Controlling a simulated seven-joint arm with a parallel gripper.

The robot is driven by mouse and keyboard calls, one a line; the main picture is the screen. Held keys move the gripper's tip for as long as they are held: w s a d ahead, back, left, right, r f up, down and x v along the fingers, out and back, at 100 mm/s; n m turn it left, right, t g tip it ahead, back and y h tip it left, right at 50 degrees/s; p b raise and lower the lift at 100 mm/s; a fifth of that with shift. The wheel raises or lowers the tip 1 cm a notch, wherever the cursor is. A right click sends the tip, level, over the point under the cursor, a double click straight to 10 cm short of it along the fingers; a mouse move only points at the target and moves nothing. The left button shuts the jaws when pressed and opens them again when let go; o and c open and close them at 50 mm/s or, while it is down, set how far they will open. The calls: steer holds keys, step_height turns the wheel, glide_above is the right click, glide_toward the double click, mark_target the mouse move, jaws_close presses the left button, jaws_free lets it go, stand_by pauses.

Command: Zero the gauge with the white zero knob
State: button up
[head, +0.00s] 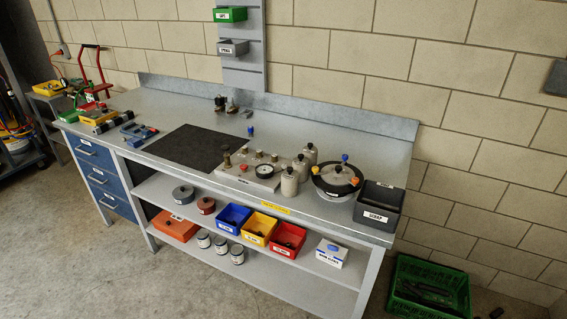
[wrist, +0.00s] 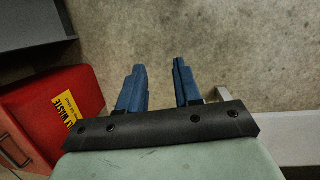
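In the head view, a light grey panel block (head: 246,175) sits on the workbench right of a dark mat. It carries a round gauge (head: 265,171) with a dark face, a red knob (head: 243,168) and several brass-coloured fittings. I cannot pick out a white zero knob at this size. My gripper (wrist: 159,68) shows only in the wrist view, with its two blue fingers apart and nothing between them. It is over bare concrete floor, with no gauge or panel in that view.
Right of the panel stand grey canisters (head: 289,182), a round black-rimmed pot (head: 338,179) and a dark bin (head: 378,206). The dark mat (head: 194,147) is clear. In the wrist view, a red waste bin (wrist: 70,92) stands left of my gripper.

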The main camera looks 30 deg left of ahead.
steer(key=w+a+r+t+h, duration=0.1)
steer(key=w+r+t, duration=0.3)
steer(key=w+r, duration=1)
steer(key=w+a+r+t, duration=0.1)
steer(key=w+r+t, duration=0.4)
steer(key=w+r, duration=0.95)
steer(key=w+a+r+t, duration=0.2)
steer(key=w+r, duration=0.4)
steer(key=r, duration=0.6)
steer(key=w+a+r+t, duration=0.3)
steer(key=w+r, duration=0.3)
steer(key=r, duration=0.5)
steer(key=w+a+r+t, duration=0.2)
steer(key=w+r, duration=0.3)
steer(key=r, duration=0.7)
steer(key=w+a+r, duration=0.3)
steer(key=a, duration=0.3)
steer(key=n+g+y, duration=0.2)
steer(key=g, duration=1.1)
glide_toward(284, 165)
step_height(284, 165, down, 8)
steer(key=shift+w+d+f, duration=0.15)
